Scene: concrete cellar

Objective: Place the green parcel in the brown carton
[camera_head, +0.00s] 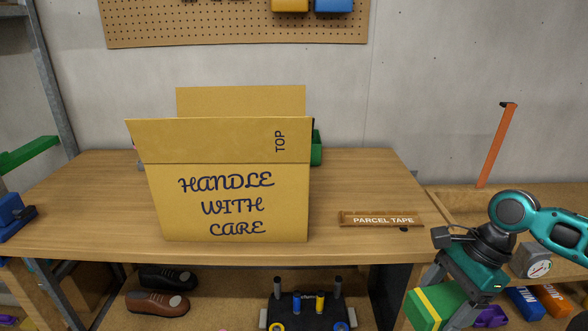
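The brown carton (236,190) stands upright on the wooden table, left of the middle. Its near and far flaps stick up, and its inside is hidden behind the near flap. My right gripper (458,303) is at the lower right, right of the table's front right corner and apart from the carton. It is shut on the green parcel (424,311), a green box with a yellow band, with a finger on either side. The parcel's lower part is cut off by the picture edge. My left gripper is out of view.
A "PARCEL TAPE" holder (382,220) lies on the table (362,182) right of the carton. A green object (317,148) is mostly hidden behind the carton. Shoes (158,303) are below the table. A dial clock (538,267) is near my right arm. The table's right part is mostly clear.

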